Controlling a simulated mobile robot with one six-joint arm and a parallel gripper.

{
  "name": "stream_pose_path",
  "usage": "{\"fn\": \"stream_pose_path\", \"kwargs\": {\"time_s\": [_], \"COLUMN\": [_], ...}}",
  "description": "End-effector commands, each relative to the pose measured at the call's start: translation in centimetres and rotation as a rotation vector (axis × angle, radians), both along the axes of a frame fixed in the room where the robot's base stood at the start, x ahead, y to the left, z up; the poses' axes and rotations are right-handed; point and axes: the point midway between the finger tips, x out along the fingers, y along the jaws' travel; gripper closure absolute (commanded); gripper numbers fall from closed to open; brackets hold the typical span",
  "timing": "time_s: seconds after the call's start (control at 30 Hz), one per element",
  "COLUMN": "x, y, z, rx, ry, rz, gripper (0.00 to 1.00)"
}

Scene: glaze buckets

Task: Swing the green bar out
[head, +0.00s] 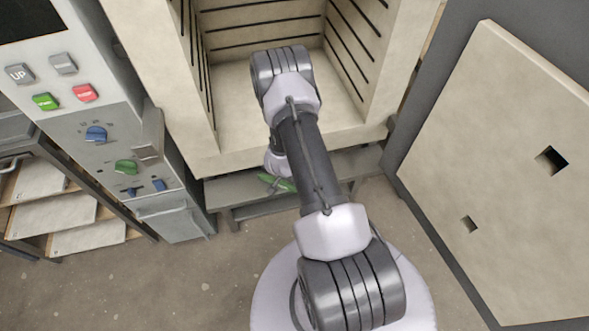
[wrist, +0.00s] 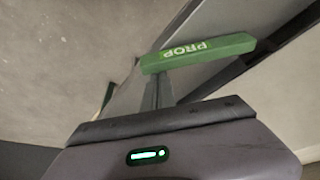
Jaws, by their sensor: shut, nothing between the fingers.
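The green bar (wrist: 198,53), marked PROP, lies across the upper middle of the wrist view, slightly tilted, beside a grey metal ledge. In the head view, part of the green bar (head: 286,184) shows low under the kiln's front edge, and my arm hides the rest. My gripper (wrist: 158,90) is shut and empty. Its fingers point at the left part of the bar and their tips appear close to its near edge. I cannot tell whether they touch it.
The open kiln (head: 245,95) stands in front, above a grey stand (head: 350,165). Its open door (head: 490,170) is at right. A control cabinet (head: 110,130) with buttons and knobs is at left, by a rack of boards (head: 60,215). Bare floor (head: 190,285) lies in front.

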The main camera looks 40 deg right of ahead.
Motion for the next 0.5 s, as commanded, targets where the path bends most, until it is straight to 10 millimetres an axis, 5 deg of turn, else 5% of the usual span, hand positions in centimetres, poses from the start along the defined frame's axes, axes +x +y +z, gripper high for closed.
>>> {"fn": "stream_pose_path", "kwargs": {"time_s": [0.5], "x": [-1.8], "y": [5.7], "z": [0.4], "rx": [-0.001], "ry": [0.001], "rz": [-0.482], "gripper": [1.0]}}
